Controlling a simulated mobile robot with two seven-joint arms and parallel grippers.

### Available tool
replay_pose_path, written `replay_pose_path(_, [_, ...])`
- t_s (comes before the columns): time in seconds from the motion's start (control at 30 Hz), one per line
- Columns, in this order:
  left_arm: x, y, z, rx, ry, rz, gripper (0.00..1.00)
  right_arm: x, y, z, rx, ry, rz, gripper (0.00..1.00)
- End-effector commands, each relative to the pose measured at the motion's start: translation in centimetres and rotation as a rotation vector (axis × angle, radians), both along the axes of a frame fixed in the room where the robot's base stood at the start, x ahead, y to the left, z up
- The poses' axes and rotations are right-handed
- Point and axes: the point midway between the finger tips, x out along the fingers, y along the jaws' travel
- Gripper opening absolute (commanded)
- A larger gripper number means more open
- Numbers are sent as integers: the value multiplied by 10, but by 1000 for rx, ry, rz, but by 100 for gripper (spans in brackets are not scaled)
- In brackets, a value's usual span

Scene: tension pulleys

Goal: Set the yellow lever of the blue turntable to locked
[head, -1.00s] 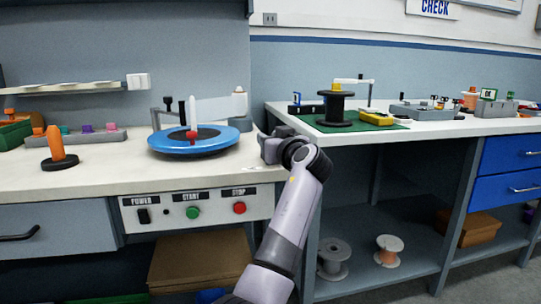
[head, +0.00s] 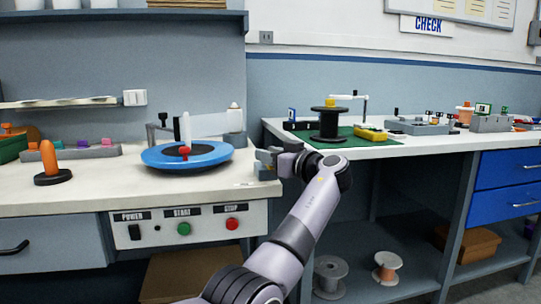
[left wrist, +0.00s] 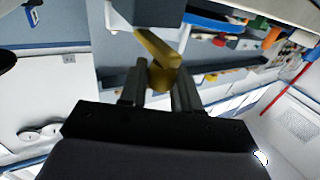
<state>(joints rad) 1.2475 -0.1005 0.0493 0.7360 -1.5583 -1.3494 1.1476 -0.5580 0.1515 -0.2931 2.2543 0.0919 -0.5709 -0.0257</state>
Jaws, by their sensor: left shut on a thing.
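My left gripper (head: 264,163) is just right of the turntable at the bench's right end. In the left wrist view, its two dark fingers (left wrist: 159,85) are shut on a yellow part (left wrist: 158,50), which looks like the yellow lever. In the head view the lever is hidden by the gripper, so its setting cannot be told. A blue edge (left wrist: 212,20) shows beyond it. My right gripper is not in view.
An orange peg on a black base (head: 50,165) stands left of the turntable. A panel with buttons (head: 190,227) is on the bench front. A second bench (head: 400,148) at right carries a black spool (head: 329,125) on a green mat. Spools lie on the shelf below.

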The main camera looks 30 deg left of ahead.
Motion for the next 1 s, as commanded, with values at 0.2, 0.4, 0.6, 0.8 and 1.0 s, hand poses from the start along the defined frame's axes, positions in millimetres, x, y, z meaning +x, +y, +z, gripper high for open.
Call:
replay_pose_path(0.2, [0,0,-1,-2,2,2,0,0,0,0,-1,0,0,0])
replay_pose_path(0.4, [0,0,-1,-2,2,2,51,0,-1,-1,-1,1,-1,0])
replay_pose_path(0.6, [0,0,-1,-1,1,1,51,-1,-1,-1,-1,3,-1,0])
replay_pose_path(0.8, [-2,-9,0,0,-1,-2,51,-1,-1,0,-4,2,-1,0])
replay_pose_path(1.0, [-11,-40,0,-1,0,-2,51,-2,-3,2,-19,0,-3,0])
